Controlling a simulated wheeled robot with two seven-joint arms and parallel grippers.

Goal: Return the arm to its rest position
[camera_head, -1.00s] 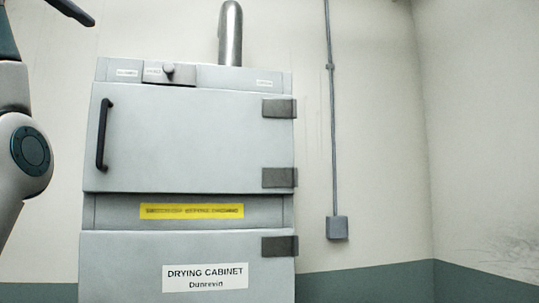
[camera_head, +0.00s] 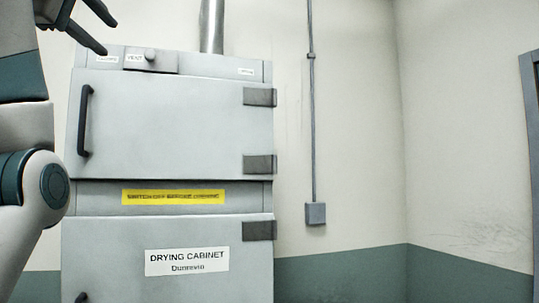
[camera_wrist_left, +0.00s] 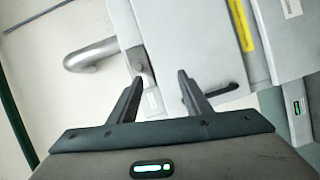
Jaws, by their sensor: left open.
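My left arm (camera_head: 30,190) comes in along the left edge of the head view. Its gripper (camera_head: 103,32) is at the top left, in front of the upper left part of the drying cabinet, with two dark fingers apart. In the left wrist view the same gripper (camera_wrist_left: 158,85) is open, with nothing between its fingertips. The right gripper is not in view.
The grey drying cabinet (camera_head: 170,125) stands against the wall, its upper door shut, with a black handle (camera_head: 85,120) at left. A metal pipe (camera_head: 211,25) rises from its top; it also shows in the left wrist view (camera_wrist_left: 90,53).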

